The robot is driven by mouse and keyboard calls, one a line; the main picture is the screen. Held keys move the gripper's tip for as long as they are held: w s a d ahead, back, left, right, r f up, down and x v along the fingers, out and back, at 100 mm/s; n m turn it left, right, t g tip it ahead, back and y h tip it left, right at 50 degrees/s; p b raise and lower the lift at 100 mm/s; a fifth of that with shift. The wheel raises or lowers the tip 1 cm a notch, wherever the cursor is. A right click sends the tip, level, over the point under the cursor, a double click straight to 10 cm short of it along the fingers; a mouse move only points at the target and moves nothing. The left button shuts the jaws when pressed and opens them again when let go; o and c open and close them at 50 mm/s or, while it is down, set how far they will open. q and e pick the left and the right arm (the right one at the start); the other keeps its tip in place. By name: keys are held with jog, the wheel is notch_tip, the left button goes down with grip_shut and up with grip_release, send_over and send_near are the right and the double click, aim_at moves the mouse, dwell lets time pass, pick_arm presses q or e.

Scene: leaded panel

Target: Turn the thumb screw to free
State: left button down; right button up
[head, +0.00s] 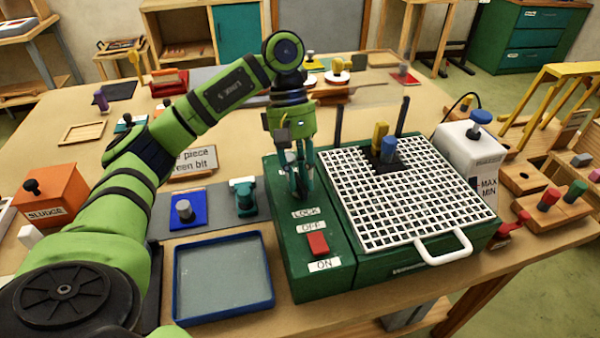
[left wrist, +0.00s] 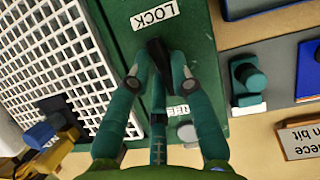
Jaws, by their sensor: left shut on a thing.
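My left gripper (head: 302,190) points down over the narrow top of the green machine box (head: 290,262), just behind its LOCK label (head: 306,212). In the left wrist view the fingers (left wrist: 159,70) close around a small dark piece (left wrist: 157,50), which seems to be the thumb screw. The fingers hide most of it, so its exact angle is hard to tell. The LOCK label (left wrist: 154,16) lies just beyond the fingertips. A partly covered FREE label (left wrist: 178,112) lies on the wrist side, beside a grey round part (left wrist: 187,132). My right gripper is not in view.
A white grid (head: 410,200) with a handle covers the box's wider part, close beside the gripper; blue and yellow pieces stand on it. A red switch (head: 318,244) sits between OFF and ON. A blue-rimmed tray (head: 178,300) and teal piece (head: 243,197) lie left.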

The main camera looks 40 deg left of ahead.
pick_arm(q)
jog(key=shift+f+m, duration=0.1)
jog(key=shift+m, duration=0.2)
dwell(0.4)
jog(key=c, duration=1.1)
grip_release()
jog(key=v, duration=1.2)
jog(key=shift+d, duration=0.15)
